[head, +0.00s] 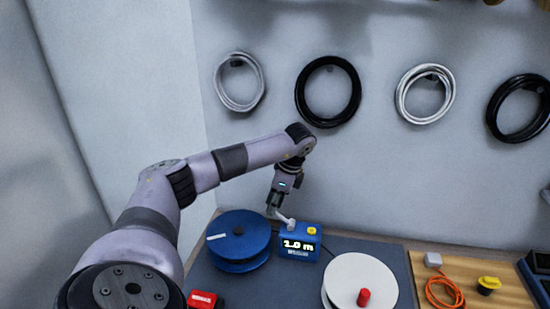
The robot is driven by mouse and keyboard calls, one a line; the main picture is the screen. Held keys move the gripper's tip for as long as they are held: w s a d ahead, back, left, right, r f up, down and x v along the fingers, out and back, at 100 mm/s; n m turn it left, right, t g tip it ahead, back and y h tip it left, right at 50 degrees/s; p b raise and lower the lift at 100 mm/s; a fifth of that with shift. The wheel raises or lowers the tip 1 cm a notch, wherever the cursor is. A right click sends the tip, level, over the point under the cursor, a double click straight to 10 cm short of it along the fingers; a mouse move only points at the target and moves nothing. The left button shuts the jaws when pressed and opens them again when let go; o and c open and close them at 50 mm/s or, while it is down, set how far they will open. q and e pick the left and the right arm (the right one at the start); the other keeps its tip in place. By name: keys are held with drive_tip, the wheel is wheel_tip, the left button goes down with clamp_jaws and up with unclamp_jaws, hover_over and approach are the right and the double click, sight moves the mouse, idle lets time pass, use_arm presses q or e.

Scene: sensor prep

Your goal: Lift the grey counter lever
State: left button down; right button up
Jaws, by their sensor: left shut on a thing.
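The blue counter (298,254) stands on the dark mat, with a lit display whose reading ends in ".0 m" and a yellow button on top. Its grey lever (284,219) sticks up and to the left from the top of the box. My left gripper (273,209) comes down from above and is shut on the outer end of the lever. The fingers hide that end. My right gripper is not in view.
A blue spool (239,238) stands close left of the counter, a white reel (358,284) with a red knob in front right. A red object (204,300) lies at the front left. Cable coils hang on the wall.

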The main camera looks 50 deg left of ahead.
sight(285, 219)
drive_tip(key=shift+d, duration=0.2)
use_arm(q)
drive_tip(key=c, duration=1.7)
unclamp_jaws()
drive_tip(key=o, duration=0.4)
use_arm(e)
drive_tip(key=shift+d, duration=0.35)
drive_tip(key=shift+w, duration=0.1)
use_arm(q)
drive_tip(key=shift+w+d+r, duration=0.1)
drive_tip(key=shift+r, duration=0.2)
drive_tip(key=v, duration=1.1)
drive_tip(key=shift+r, duration=0.1)
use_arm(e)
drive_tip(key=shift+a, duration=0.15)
